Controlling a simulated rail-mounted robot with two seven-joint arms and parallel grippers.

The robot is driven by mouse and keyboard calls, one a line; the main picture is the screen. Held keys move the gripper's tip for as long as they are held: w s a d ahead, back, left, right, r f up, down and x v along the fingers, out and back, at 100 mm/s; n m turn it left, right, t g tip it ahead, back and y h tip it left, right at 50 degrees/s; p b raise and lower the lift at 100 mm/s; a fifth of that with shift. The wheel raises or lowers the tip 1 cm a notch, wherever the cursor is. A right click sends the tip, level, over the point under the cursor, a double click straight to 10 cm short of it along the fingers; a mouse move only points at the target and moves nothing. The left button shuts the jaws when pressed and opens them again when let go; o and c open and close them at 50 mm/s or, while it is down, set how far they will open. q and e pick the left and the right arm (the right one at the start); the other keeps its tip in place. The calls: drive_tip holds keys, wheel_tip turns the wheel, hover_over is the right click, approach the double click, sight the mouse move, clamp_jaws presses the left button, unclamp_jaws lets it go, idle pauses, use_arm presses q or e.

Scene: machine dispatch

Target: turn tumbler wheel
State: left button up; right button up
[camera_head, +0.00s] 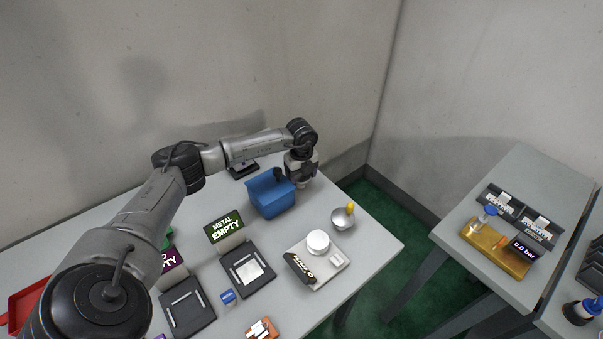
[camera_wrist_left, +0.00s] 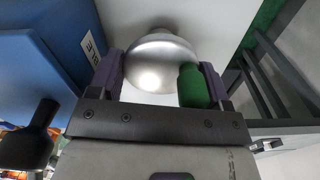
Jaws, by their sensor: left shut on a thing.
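My left gripper (camera_head: 302,180) is beside the right end of a blue box-like unit (camera_head: 268,198) on the table. In the left wrist view its two purple fingers (camera_wrist_left: 163,82) are shut on a shiny silver round part (camera_wrist_left: 160,62). A green cylinder (camera_wrist_left: 193,88) is at that part's right, by the right finger. I cannot tell whether the silver part is the tumbler wheel. The blue unit (camera_wrist_left: 45,60) is left of the fingers in the wrist view. A black knob (camera_head: 279,174) is on the blue unit. My right gripper is out of view.
A silver bowl with a yellow piece (camera_head: 343,217) stands near the table's right edge. A scale-like device with a white round top (camera_head: 318,242), a black tray (camera_head: 247,268) and an "EMPTY" sign (camera_head: 225,227) are nearer. A second table (camera_head: 480,205) stands right, across a gap.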

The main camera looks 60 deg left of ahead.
sight(301, 176)
use_arm(q)
drive_tip(key=shift+m+p, duration=0.45)
drive_tip(key=shift+m, duration=1.15)
drive_tip(key=o, duration=0.6)
drive_tip(key=shift+o, duration=0.2)
drive_tip(key=shift+r, duration=0.15)
wheel_tip(301, 176, up, 14)
drive_tip(key=p, duration=0.1)
drive_tip(key=shift+f, duration=0.2)
drive_tip(key=shift+m, duration=0.3)
